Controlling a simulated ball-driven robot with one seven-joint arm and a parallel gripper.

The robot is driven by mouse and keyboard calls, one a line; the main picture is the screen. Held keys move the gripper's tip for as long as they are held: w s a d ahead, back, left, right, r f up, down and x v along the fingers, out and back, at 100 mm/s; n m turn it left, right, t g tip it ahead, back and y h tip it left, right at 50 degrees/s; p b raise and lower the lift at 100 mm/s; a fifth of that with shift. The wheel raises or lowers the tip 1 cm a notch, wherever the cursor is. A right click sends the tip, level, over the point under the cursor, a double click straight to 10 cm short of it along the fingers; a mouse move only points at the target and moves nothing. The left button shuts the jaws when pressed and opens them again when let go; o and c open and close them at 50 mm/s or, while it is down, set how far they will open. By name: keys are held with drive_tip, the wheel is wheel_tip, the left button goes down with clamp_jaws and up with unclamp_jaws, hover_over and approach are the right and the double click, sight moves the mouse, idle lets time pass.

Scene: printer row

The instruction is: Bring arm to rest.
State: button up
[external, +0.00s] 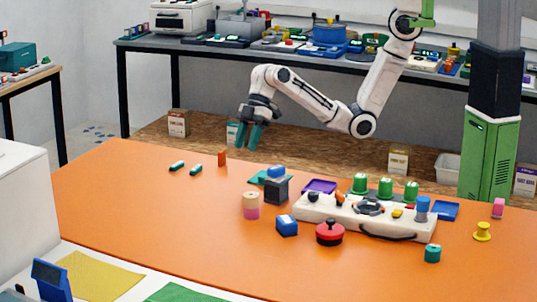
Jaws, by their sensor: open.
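My arm is white with dark bands and reaches left from the green column at the right in the external view. My gripper (251,136) has teal fingers that point down. It is open and empty, held in the air above the far side of the orange table (130,220). It touches nothing that I can see. The arm is bent, with its elbow low in front of the back bench.
A white panel (400,226) with green knobs stands right of centre on the orange table. A red round pot (329,233), a blue block (287,225) and a spool (251,205) stand nearby. An orange block (222,157) stands below my gripper.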

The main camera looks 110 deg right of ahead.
drive_tip(key=s+a+f+m, duration=0.1)
drive_tip(key=s, duration=0.2)
drive_tip(key=s+a+f+m, duration=0.1)
drive_tip(key=s+f, duration=0.1)
drive_tip(key=s, duration=0.1)
drive_tip(key=s+a+f+m, duration=0.1)
drive_tip(key=s+a+f, duration=0.1)
drive_tip(key=shift+s+a+h, duration=0.1)
drive_tip(key=shift+s+h, duration=0.3)
drive_tip(key=s+d+f+m+g+h, duration=0.1)
drive_tip(key=s+d+f, duration=0.1)
drive_tip(key=s, duration=0.5)
drive_tip(key=s+d+f+m+g+h, duration=0.1)
drive_tip(key=s+f, duration=0.2)
drive_tip(key=s, duration=0.4)
drive_tip(key=s+d+f+m+g+h, duration=0.1)
drive_tip(key=s+d+f, duration=0.1)
drive_tip(key=s, duration=0.5)
drive_tip(key=shift+d+f+m+g, duration=0.25)
drive_tip(key=shift+d+m+g, duration=0.05)
drive_tip(key=shift+d, duration=0.05)
